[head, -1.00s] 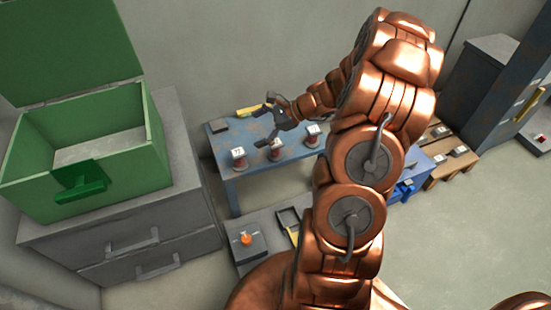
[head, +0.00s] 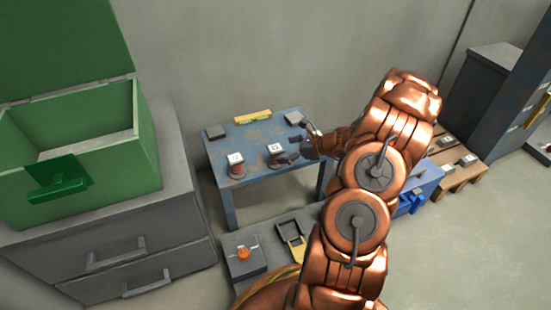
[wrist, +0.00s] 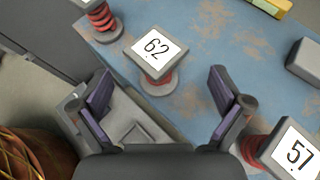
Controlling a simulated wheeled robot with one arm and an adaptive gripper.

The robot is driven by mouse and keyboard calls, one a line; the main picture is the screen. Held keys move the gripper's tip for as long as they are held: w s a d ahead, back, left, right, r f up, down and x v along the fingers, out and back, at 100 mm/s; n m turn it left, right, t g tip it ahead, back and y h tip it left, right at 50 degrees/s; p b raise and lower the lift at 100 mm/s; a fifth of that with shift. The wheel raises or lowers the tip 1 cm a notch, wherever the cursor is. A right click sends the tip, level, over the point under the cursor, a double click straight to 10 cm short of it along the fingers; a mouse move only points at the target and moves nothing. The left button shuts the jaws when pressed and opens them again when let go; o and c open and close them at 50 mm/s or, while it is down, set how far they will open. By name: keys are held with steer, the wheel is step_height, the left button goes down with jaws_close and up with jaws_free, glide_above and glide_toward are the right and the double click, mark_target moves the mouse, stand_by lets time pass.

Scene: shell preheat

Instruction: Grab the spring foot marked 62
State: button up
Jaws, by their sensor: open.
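The spring foot marked 62 (wrist: 155,50) stands upright on the blue table, with a white label plate on top and a red coil below. It is the middle foot (head: 275,155) in the head view, where its number is too small to read. My gripper (wrist: 161,88) is open and empty in the wrist view. The foot lies ahead of the fingertips, roughly centred between them and apart from both. In the head view my gripper (head: 302,145) is just right of this foot, pointing left.
The foot marked 57 (wrist: 295,152) stands close by my right finger in the wrist view. Another foot (wrist: 101,17) stands beyond 62, number cut off. The blue table (head: 240,190) also bears a yellow bar (head: 253,116) and grey blocks at the back. A green box (head: 130,180) stands left.

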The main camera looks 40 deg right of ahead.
mark_target(275, 156)
steer(key=b+x, duration=0.1)
steer(key=x, duration=0.2)
steer(key=shift+a+f+b, duration=0.25)
steer(key=shift+f+b, duration=0.05)
steer(key=shift+b, duration=0.1)
steer(key=shift+w+a+f, duration=0.1)
steer(key=shift+w+a, duration=0.15)
steer(key=shift+w, duration=0.2)
steer(key=shift+c, duration=0.2)
steer(key=c, duration=1.4)
